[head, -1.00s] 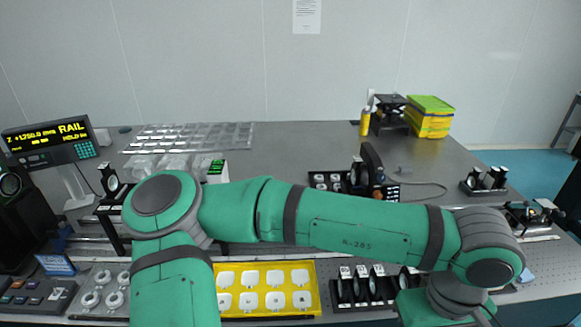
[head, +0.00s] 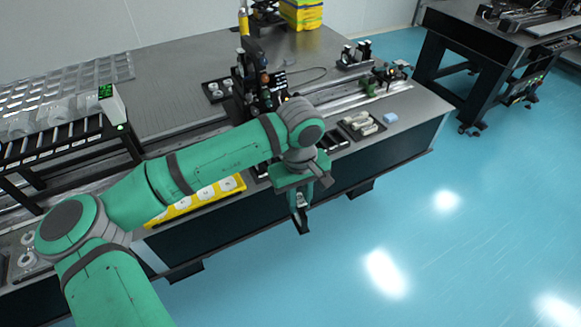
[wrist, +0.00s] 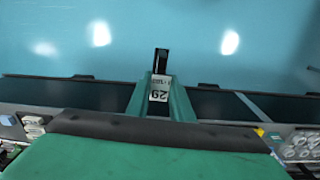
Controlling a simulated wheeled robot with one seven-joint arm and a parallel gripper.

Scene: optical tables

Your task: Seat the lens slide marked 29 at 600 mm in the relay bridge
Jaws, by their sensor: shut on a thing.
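My gripper (head: 298,192) hangs beyond the front edge of the near table, over the blue floor. It is shut on the lens slide marked 29 (wrist: 159,90); the white label reads upside down in the wrist view, between the two green fingers, with a dark part sticking out past them. In the head view the slide (head: 303,220) shows as a dark piece below the fingers. A raised black slotted frame (head: 60,146) with a green-lit readout (head: 106,92) stands at the left; it looks like the relay bridge, but no scale marks are legible.
The near table (head: 190,85) holds a yellow tray (head: 232,185) at its front, partly behind my arm, and a dark optical mount (head: 252,80). A long rail (head: 370,97) runs at the right. Another table (head: 500,50) stands far right. Open floor (head: 430,220) lies in front.

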